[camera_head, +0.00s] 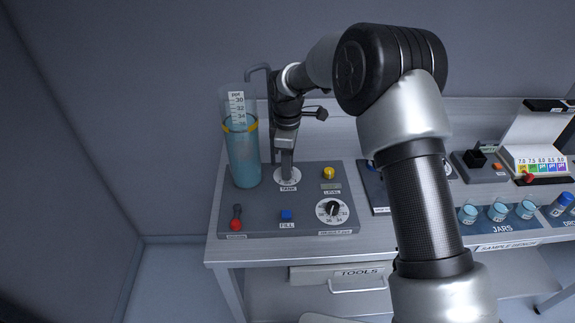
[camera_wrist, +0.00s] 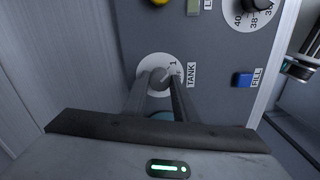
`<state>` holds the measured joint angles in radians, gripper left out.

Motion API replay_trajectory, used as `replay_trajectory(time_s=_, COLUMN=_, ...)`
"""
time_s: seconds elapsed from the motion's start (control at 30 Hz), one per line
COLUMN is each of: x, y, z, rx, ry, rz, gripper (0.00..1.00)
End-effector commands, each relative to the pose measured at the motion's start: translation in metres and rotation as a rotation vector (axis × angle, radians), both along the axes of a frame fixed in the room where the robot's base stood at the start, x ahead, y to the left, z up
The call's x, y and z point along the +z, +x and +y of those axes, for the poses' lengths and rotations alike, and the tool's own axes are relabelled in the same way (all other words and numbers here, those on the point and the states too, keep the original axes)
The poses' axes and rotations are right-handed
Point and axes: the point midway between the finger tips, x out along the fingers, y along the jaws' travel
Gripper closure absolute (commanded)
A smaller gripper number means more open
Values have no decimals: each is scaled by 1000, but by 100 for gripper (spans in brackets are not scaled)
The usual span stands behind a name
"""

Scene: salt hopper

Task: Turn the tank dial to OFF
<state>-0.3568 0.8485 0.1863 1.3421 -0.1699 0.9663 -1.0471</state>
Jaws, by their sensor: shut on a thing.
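The tank dial (camera_head: 288,180) is a white round plate labelled TANK on the grey panel. It also shows in the wrist view (camera_wrist: 158,70), with a grey knob at its middle and a "1" on its right side. My gripper (camera_head: 287,170) points down at the dial from above. In the wrist view my gripper (camera_wrist: 163,84) has its two fingers on either side of the knob, shut on it. The fingers cover part of the dial's markings, so I cannot tell which setting the knob points to.
A clear cylinder of blue liquid (camera_head: 243,155) stands just left of the dial. The panel also bears a red-tipped lever (camera_head: 236,222), a blue FILL button (camera_head: 286,215), a yellow knob (camera_head: 328,173) and a black-knobbed dial (camera_head: 345,211). Jars (camera_head: 498,211) stand at the right.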

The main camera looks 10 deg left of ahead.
Motion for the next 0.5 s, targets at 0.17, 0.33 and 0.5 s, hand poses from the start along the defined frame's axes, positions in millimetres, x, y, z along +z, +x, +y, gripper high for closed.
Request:
replay_trajectory(time_s=0.17, x=0, y=0, z=0, rx=-41, ry=0, rz=-1, gripper=96)
replay_trajectory(time_s=0.33, x=0, y=0, z=0, rx=-135, ry=-1, rz=-1, gripper=96)
replay_trajectory(time_s=0.5, x=0, y=0, z=0, rx=-272, ry=0, rz=-1, gripper=96)
